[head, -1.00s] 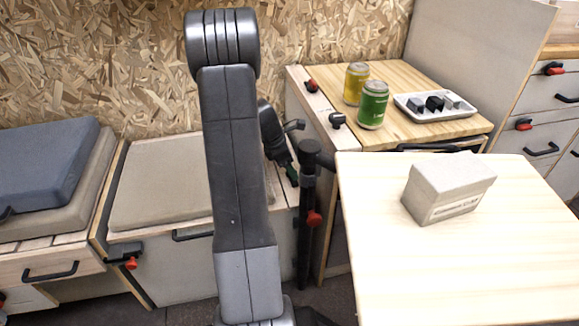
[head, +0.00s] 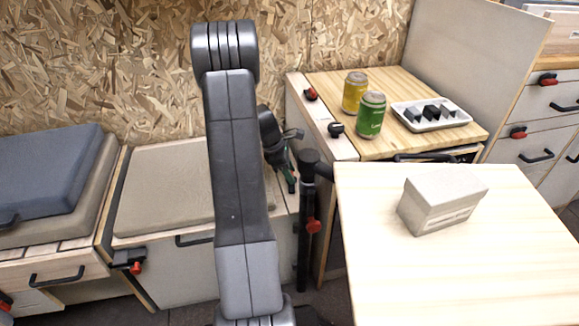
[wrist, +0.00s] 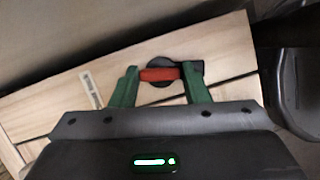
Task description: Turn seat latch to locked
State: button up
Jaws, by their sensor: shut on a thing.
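The seat latch shows in the wrist view as a red handle (wrist: 160,74) on a round black base (wrist: 158,61), set in a pale wooden strip. My gripper (wrist: 160,70) has its green fingers at the two ends of the red handle and is shut on it. The handle lies nearly level across the picture. In the head view, my gripper (head: 291,182) is low over the wooden edge right of the beige seat cushion (head: 165,190). There the latch is hidden behind the gripper and arm.
A black post (head: 306,220) with a red knob stands close right of my gripper. A pale table (head: 450,275) with a grey box (head: 440,198) is at front right. Behind it, a wooden counter (head: 400,90) holds two cans and a white tray (head: 432,113).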

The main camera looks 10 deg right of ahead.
jog(key=m+p, duration=0.1)
jog(key=m+g+p, duration=0.1)
jog(key=m+p, duration=0.1)
jog(key=shift+w+d+r+m, duration=0.1)
jog(key=shift+r+m, duration=0.15)
jog(key=shift+m, duration=0.15)
jog(key=m+g+y+p, duration=0.1)
jog(key=m+p, duration=0.2)
jog(key=shift+w, duration=0.1)
jog(key=m+p, duration=0.1)
jog(key=m, duration=0.1)
jog(key=m+g+y, duration=0.1)
jog(key=m, duration=0.1)
jog(key=shift+d+f+y+p, duration=0.15)
jog(key=shift+y+p, duration=0.15)
jog(key=shift+p, duration=0.1)
jog(key=shift+f+m+g+y+p, duration=0.1)
jog(key=shift+m+g+y+p, duration=0.4)
jog(key=shift+m, duration=1.7)
jog(key=shift+y, duration=0.4)
jog(key=o, duration=1)
jog(key=shift+t, duration=0.3)
